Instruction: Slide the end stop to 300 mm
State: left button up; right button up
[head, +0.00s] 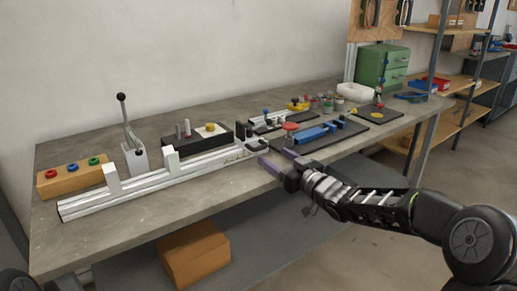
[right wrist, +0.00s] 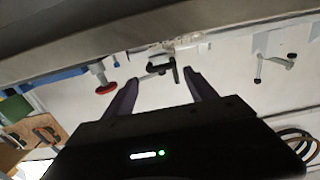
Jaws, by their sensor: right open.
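A long pale metal rail (head: 130,190) lies along the front of the workbench, with two white upright blocks (head: 111,178) on its left and middle parts. A small dark fitting (head: 256,145), apparently the end stop, is at the rail's right end; the scale reading is too small to make out. My right gripper (head: 275,158) is open and empty, just in front of and to the right of that end. In the right wrist view, the dark fitting (right wrist: 158,67) shows just beyond and between the open fingertips (right wrist: 160,77), with no clear contact. My left gripper is out of view.
A toggle press (head: 133,140) and a wooden block with coloured rings (head: 75,177) stand behind the rail. A cardboard box (head: 195,255) sits below.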

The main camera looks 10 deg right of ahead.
aim_at(261, 148)
jog(key=shift+w+a, duration=0.1)
jog(key=x, duration=0.7)
jog(key=shift+w, duration=0.3)
grip_shut()
dwell(0.4)
